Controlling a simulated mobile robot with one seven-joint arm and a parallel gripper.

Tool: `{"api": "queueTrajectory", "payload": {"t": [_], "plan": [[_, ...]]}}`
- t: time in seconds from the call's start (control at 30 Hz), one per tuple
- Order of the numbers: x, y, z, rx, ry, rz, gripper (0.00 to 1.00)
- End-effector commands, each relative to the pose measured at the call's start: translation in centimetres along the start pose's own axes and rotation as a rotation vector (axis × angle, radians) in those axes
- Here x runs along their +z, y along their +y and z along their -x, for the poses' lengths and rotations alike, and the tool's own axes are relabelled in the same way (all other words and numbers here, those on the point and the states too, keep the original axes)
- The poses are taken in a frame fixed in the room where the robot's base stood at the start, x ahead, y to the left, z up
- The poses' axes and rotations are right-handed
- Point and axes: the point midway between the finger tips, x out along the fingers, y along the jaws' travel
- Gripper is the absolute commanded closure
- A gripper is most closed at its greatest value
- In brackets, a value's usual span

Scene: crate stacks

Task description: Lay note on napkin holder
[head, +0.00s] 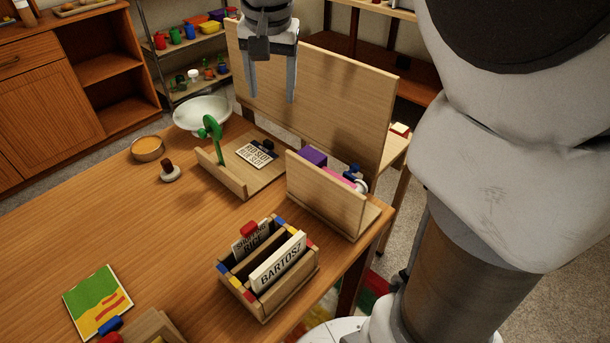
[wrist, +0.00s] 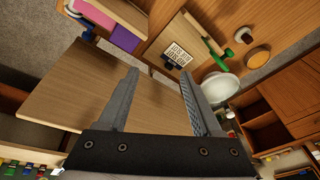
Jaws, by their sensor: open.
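A small white note (head: 256,153) with black print and a dark clip-like piece on its edge lies on a low wooden stand (head: 233,181) on the table. It also shows in the wrist view (wrist: 178,53). A wooden holder (head: 262,313) with coloured corner blocks stands near the table's front edge, with a card marked BARTOSZ (head: 277,262) and a card marked SHOPPING RICE (head: 250,240) upright in it. I cannot tell which thing is the napkin holder. My gripper (head: 271,98) is open and empty, pointing down above the table's back, in front of a tall board; its fingers show in the wrist view (wrist: 160,78).
The tall wooden board (head: 335,105) stands behind the stand. A wooden bracket (head: 325,195) holds purple and pink items. A green hook-like piece (head: 213,135), white bowl (head: 203,114), orange bowl (head: 147,149) and stamp (head: 170,172) stand nearby. The table's left middle is clear.

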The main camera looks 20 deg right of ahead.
Motion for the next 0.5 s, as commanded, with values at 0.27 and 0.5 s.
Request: {"api": "queueTrajectory", "payload": {"t": [0.27, 0.5], "plan": [[6.9, 3.5, 2.2, -0.042, 0.083, 0.191, 0.34], [12.6, 6.6, 1.9, -0.071, 0.153, 0.348, 0.34]]}}
